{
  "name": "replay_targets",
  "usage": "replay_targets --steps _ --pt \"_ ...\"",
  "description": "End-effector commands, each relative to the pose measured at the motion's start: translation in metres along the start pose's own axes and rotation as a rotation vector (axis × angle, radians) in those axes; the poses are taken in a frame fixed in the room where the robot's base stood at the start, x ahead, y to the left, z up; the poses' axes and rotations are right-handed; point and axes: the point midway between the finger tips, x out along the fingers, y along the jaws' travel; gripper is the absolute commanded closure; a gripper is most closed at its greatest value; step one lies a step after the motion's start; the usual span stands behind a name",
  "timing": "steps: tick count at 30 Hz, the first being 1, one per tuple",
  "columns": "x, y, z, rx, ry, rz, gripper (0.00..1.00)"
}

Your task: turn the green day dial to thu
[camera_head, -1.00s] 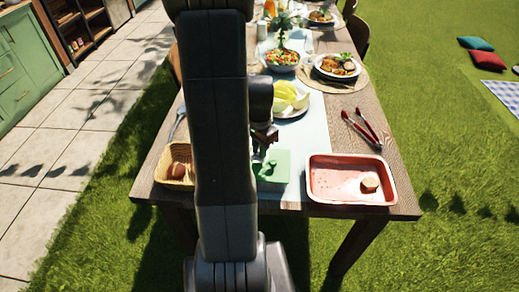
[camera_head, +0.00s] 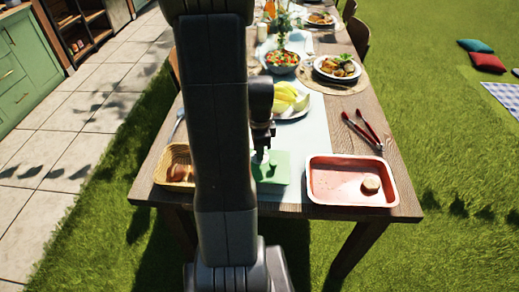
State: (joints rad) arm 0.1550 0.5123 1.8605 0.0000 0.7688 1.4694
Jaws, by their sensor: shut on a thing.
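The green day dial (camera_head: 279,168) shows as a green square plate lying on the pale runner near the table's front edge. Its left part is hidden behind my arm. My gripper (camera_head: 261,158) points down over the plate and is shut on the dial's knob, which is mostly hidden by the fingers and the arm. The day marks are too small to read, so I cannot tell which day the dial points to.
A red tray (camera_head: 330,196) with a small round piece stands right of the dial. A wicker basket (camera_head: 163,172) is to its left. Behind are a plate of yellow fruit (camera_head: 290,97), red tongs (camera_head: 363,132), a salad bowl (camera_head: 281,60) and a dinner plate (camera_head: 337,68).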

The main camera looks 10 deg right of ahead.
Motion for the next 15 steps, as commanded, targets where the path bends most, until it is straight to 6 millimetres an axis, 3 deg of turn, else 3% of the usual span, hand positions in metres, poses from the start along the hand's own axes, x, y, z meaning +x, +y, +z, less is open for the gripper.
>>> replay_targets --steps 13,14,15 --pt "-0.0001 0.0000 0.0000 0.008 0.000 0.000 1.00" --pt "-0.0001 0.0000 0.0000 0.008 0.000 0.000 0.78" --pt "-0.0001 0.0000 0.0000 0.008 0.000 0.000 0.71"
